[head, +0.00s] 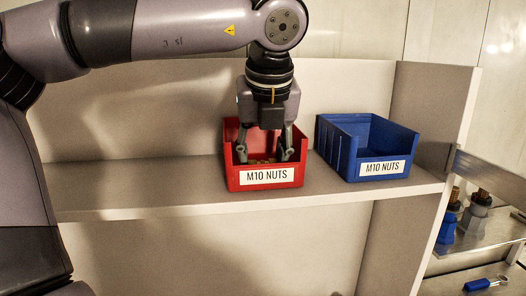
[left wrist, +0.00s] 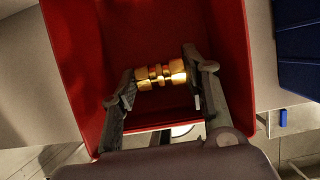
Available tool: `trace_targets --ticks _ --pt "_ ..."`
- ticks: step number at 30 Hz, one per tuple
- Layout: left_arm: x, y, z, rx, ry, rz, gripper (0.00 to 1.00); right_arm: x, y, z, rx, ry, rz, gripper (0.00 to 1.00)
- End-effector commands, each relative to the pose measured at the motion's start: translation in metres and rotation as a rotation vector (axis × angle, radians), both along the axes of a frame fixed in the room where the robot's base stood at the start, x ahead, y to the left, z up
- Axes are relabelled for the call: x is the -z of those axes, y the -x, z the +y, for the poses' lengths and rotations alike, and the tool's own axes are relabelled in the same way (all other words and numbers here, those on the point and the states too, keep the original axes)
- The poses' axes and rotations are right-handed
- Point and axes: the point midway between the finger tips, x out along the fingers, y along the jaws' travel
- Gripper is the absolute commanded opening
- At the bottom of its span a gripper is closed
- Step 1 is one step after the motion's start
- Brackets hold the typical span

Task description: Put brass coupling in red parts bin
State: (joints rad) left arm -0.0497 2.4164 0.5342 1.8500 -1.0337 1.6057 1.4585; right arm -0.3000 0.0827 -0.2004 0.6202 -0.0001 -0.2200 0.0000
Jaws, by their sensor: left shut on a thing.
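The red parts bin (head: 266,177), labelled "M10 NUTS", stands on a shelf in the head view. My left gripper (head: 265,154) reaches down from above, with its fingers inside the bin's opening. In the left wrist view the gripper (left wrist: 157,84) is shut on the brass coupling (left wrist: 160,75), a gold ribbed piece held crosswise between the two fingertips. Behind it are the red bin walls (left wrist: 75,70). In the head view the coupling (head: 262,161) shows only partly, low between the fingers. I cannot tell whether it touches the bin floor. My right gripper is in neither view.
A blue bin (head: 338,150), also labelled "M10 NUTS", stands on the shelf to the right, with a small gap. The shelf (head: 150,190) is bare to the left. Bottles (head: 474,212) and a blue-handled tool (head: 486,283) lie beyond the shelf's right side.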

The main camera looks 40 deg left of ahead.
Motion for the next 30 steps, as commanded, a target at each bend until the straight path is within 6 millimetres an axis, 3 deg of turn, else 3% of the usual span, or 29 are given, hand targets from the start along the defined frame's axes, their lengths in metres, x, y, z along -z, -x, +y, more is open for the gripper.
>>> trace_targets --ticks 9,10,18,30 --pt "0.0044 -0.0001 0.0001 -0.001 0.0 0.0 0.14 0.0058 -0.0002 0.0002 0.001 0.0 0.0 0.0" --pt "0.0033 -0.0001 0.0001 0.0 0.0 0.0 0.44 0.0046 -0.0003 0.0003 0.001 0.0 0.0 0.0" --pt "0.0025 -0.0001 0.0001 0.0 0.001 0.001 0.62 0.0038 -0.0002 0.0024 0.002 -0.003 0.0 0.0" --pt "-0.0031 -0.0001 0.0001 0.0 0.001 0.001 0.63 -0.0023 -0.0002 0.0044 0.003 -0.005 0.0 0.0"
